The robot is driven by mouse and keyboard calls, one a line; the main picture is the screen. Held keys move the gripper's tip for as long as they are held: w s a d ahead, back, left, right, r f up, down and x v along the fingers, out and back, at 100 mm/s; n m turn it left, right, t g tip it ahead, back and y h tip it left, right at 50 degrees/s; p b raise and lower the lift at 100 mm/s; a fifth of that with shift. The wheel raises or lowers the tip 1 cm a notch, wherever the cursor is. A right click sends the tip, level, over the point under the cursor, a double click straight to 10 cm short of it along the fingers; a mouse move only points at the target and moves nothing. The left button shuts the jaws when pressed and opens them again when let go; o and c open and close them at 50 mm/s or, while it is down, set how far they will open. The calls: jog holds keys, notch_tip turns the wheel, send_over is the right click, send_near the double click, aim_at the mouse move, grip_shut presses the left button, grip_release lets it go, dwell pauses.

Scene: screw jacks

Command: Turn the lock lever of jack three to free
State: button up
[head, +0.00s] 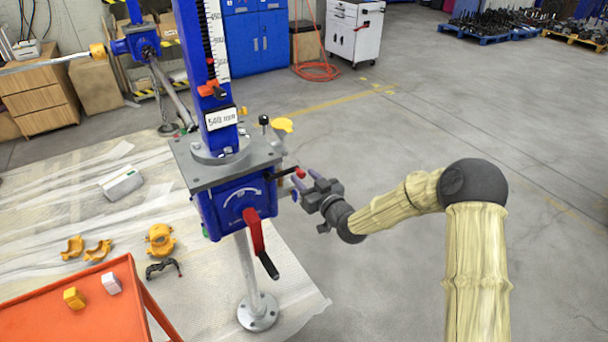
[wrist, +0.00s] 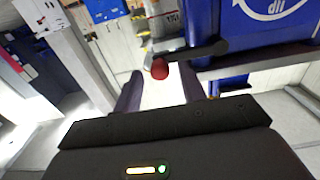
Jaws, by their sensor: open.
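A blue screw jack (head: 235,205) with a grey top plate stands upright on a pole with a round foot. A short dark lever with a red knob (head: 299,173) sticks out from its right side; I take this as the lock lever. No jack number is readable. In the wrist view the red knob (wrist: 160,69) shows in the gap between the finger tips, with its dark arm running right to the blue housing. My gripper (head: 301,182) is open beside the jack's right side, its fingers around or just short of the knob; contact cannot be told.
A red crank (head: 254,232) with a black handle hangs on the jack's front. A black ball knob (head: 263,121) and a yellow cap (head: 283,124) stand at the plate's right edge. An orange table (head: 70,310) is at lower left. Floor to the right is free.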

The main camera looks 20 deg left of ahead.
jog(key=shift+x, duration=0.75)
jog(key=shift+d, duration=0.1)
grip_shut()
